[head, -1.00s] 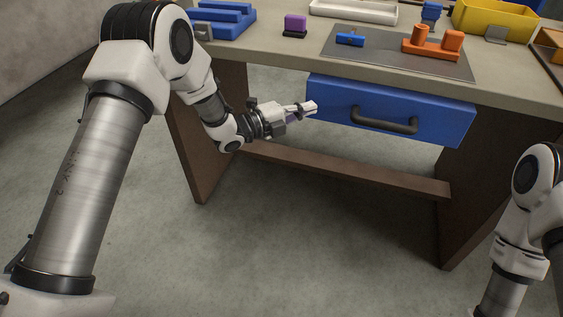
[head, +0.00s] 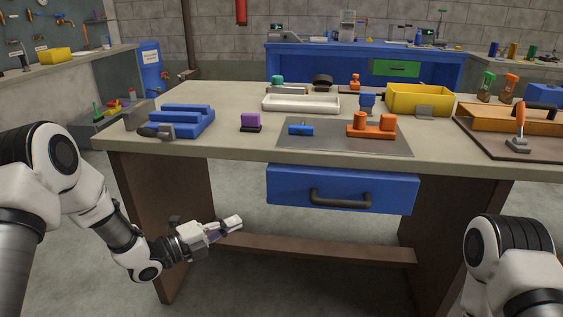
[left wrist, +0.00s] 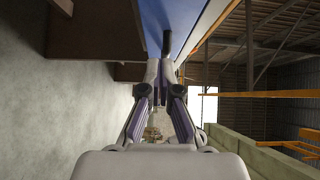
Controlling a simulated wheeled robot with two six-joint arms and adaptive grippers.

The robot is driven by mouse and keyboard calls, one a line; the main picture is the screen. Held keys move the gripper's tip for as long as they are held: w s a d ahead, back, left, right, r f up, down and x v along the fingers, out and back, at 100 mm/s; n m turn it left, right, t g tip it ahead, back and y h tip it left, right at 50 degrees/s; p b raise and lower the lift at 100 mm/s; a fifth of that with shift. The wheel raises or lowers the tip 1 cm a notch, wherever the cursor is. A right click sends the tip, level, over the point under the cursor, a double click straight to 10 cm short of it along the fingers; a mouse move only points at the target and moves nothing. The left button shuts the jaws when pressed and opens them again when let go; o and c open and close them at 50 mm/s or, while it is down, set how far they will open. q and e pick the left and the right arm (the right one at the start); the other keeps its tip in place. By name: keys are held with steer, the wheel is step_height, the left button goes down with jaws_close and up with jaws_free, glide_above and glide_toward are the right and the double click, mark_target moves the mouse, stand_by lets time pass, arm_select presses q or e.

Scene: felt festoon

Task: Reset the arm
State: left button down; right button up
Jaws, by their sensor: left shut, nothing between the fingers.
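My left gripper (head: 238,222) is shut and empty, held in front of the table below its top and left of the blue drawer (head: 286,188). In the left wrist view the left gripper's fingers (left wrist: 164,72) meet, and the black drawer handle shows beyond the tips (left wrist: 167,42). The fingers look apart from the handle in the head view. My right arm shows at the lower right of the head view; its gripper is out of view.
The table (head: 235,143) bears a blue block fixture (head: 182,121), a purple block (head: 251,120), a grey mat (head: 340,146) with blue and orange parts, a white tray (head: 300,110) and a yellow bin (head: 420,103). A wooden crossbar (head: 330,252) runs under the drawer.

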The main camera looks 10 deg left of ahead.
arm_select(q)
steer(key=s+d+f+n+g+y, duration=0.15)
steer(key=s+f, duration=0.25)
steer(key=f, duration=0.4)
steer(key=s+d+f+n+g+y, duration=0.1)
steer(key=s+d+f+n, duration=0.2)
steer(key=f, duration=0.4)
steer(key=s+a+f+n+g+y, duration=0.35)
steer(key=s+f+n, duration=0.35)
steer(key=s, duration=0.4)
steer(key=s+a+f+n+g+y, duration=0.2)
steer(key=s+f+n+g+y, duration=0.15)
steer(key=s+f+n, duration=0.55)
steer(key=s+a+r+n+g+y, duration=0.2)
steer(key=s+a+n+g+y, duration=0.15)
steer(key=s+n, duration=0.45)
step_height(320, 180, up, 21)
steer(key=s+m+p, duration=0.1)
steer(key=s+p, duration=0.1)
steer(key=p, duration=1.9)
steer(key=shift+r, duration=0.15)
